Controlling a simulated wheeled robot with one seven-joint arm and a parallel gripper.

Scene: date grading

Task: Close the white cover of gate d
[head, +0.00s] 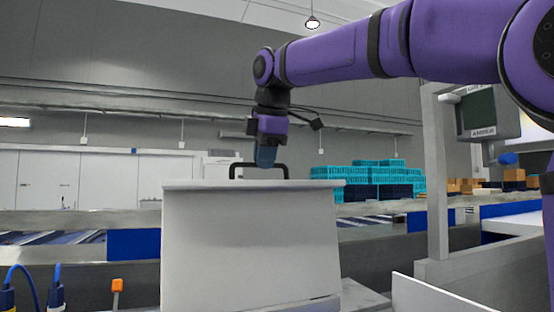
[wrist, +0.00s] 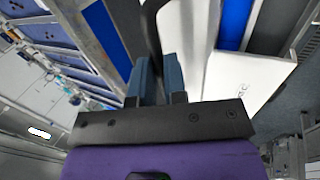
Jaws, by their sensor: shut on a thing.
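The white cover (head: 250,245) stands up as a broad, nearly upright panel in the middle of the head view. A black bar handle (head: 234,170) rises from its top edge. My gripper (head: 265,162) points down onto this handle from above and is shut on it. In the wrist view, my gripper (wrist: 158,75) has its two blue-grey fingers closed around the dark handle (wrist: 152,35), with the white cover (wrist: 185,35) beside them. The fingertips are partly hidden, and no letter marking the gate is readable.
Grey rails with blue panels (head: 133,244) run behind the cover. Teal crates (head: 345,185) are stacked at the back. A grey post (head: 436,175) stands to the right, below my arm. An orange-topped part (head: 117,287) and blue cables (head: 57,275) are at lower left.

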